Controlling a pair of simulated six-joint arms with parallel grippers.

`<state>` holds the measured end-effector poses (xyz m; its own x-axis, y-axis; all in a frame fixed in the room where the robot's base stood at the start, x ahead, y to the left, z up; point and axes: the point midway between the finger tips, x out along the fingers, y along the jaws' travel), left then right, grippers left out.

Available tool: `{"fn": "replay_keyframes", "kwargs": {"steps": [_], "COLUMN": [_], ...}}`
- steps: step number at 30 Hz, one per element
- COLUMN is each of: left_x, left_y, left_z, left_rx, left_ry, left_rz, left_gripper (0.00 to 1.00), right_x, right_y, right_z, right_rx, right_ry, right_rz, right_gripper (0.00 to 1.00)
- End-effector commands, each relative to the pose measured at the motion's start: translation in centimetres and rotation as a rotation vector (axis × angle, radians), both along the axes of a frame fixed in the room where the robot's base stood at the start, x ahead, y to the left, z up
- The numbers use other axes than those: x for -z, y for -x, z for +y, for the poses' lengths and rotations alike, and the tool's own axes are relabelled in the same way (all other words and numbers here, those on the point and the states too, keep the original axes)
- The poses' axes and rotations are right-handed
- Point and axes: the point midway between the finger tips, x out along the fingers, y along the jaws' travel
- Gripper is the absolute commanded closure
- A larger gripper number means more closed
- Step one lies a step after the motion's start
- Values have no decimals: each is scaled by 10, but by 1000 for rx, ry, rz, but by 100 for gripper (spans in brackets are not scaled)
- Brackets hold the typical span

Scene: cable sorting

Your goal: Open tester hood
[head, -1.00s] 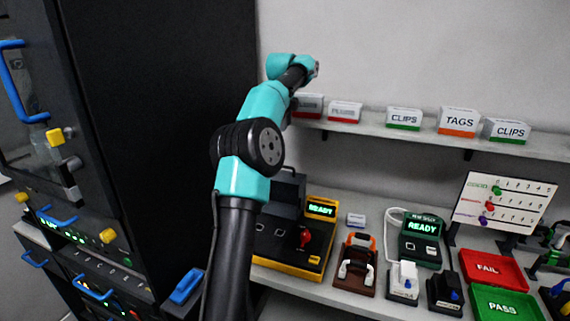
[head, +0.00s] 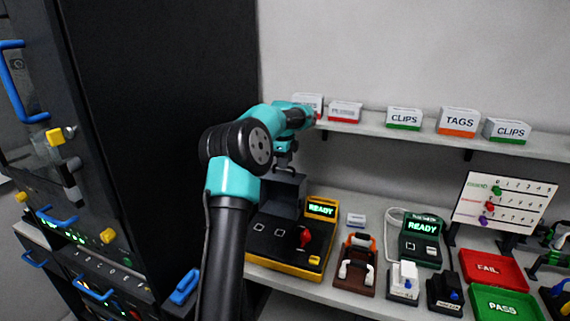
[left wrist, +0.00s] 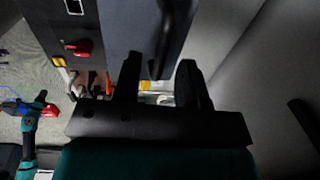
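The tester (head: 275,240) is a yellow and black box with a lit READY screen, a red lever and a dark grey hood (head: 284,194) at its back left. My left gripper (head: 284,162) is just above the hood's top. In the left wrist view the fingers of my left gripper (left wrist: 160,75) are spread apart. A dark handle bar (left wrist: 168,35) on the hood lies at the gap between the fingertips; I cannot tell whether they touch it.
A shelf (head: 440,140) with labelled boxes runs along the wall behind. A tall black cabinet (head: 160,130) stands left of the arm. Right of the tester are a brown holder (head: 356,270), a green READY unit (head: 422,240), and red FAIL (head: 492,267) and green PASS (head: 505,303) trays.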

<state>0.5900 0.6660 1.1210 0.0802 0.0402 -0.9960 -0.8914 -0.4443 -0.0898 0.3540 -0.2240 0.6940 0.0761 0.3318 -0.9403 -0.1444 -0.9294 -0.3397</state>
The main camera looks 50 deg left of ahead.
Motion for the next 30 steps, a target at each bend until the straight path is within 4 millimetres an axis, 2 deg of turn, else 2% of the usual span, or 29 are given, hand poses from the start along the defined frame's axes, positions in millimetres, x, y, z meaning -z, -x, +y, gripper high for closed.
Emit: {"fn": "replay_keyframes", "kwargs": {"steps": [4, 13, 24, 30], "left_x": [9, 10, 10, 10], "left_y": [-1, -1, -1, -1], "left_z": [0, 0, 0, 0], "left_rx": [0, 0, 0, 0], "left_ry": [0, 0, 0, 0], "left_rz": [-1, -1, -1, -1], "left_gripper": [62, 63, 99, 100], "right_x": [0, 0, 0, 0], "right_y": [0, 0, 0, 0], "right_z": [0, 0, 0, 0], "right_rx": [0, 0, 0, 0], "right_ry": [0, 0, 0, 0], "right_rz": [0, 0, 0, 0], "right_gripper": [57, 57, 57, 57]}}
